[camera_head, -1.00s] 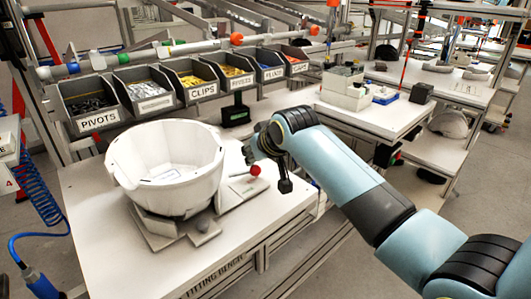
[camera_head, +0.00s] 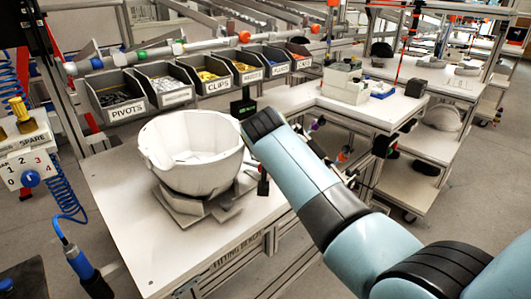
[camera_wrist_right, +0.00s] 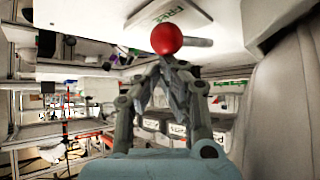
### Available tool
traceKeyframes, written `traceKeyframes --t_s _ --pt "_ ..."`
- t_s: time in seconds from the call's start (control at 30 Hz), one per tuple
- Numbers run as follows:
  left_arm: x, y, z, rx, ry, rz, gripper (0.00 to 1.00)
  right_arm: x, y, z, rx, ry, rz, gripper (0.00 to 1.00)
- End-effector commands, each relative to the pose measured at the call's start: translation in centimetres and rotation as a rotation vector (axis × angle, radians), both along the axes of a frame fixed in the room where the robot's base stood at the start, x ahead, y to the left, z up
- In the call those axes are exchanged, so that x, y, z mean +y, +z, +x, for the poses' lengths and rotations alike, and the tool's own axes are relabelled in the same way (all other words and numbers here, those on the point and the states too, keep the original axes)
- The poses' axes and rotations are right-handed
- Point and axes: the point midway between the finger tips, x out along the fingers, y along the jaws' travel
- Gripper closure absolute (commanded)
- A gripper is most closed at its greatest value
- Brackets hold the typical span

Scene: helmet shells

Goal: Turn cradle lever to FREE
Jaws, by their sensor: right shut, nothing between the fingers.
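The lever's red ball knob (camera_wrist_right: 166,38) shows in the right wrist view, on a short grey rod (camera_wrist_right: 198,42). Beside it is a pale plate (camera_wrist_right: 140,24) with green lettering that looks like FREE, seen upside down. My right gripper (camera_wrist_right: 167,62) is shut and empty, its fingertips just below the knob in the picture; I cannot tell whether they touch. In the head view the white helmet shell (camera_head: 192,160) sits open side up on the grey cradle (camera_head: 183,213). My right arm hides the lever there. My left gripper is out of view.
Labelled bins of small parts (camera_head: 205,78) stand along the back of the white bench (camera_head: 135,235). The shell's wall (camera_wrist_right: 262,25) is close to my right gripper. A control box with a blue knob (camera_head: 30,178) stands at far left. The bench front is clear.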

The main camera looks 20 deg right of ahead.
Motion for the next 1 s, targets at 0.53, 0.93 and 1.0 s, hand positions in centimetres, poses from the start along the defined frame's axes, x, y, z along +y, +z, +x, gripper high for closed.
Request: traceKeyframes --t_s 0.53,0.93,1.0 --pt "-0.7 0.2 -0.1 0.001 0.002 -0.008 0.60 0.1 -0.3 -0.1 0.006 0.001 0.002 1.00" --pt "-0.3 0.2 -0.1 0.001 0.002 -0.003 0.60 0.1 0.0 -0.1 0.005 0.001 0.001 1.00" --pt "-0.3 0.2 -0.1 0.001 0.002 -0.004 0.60 0.1 0.7 0.0 0.002 0.000 0.003 1.00"
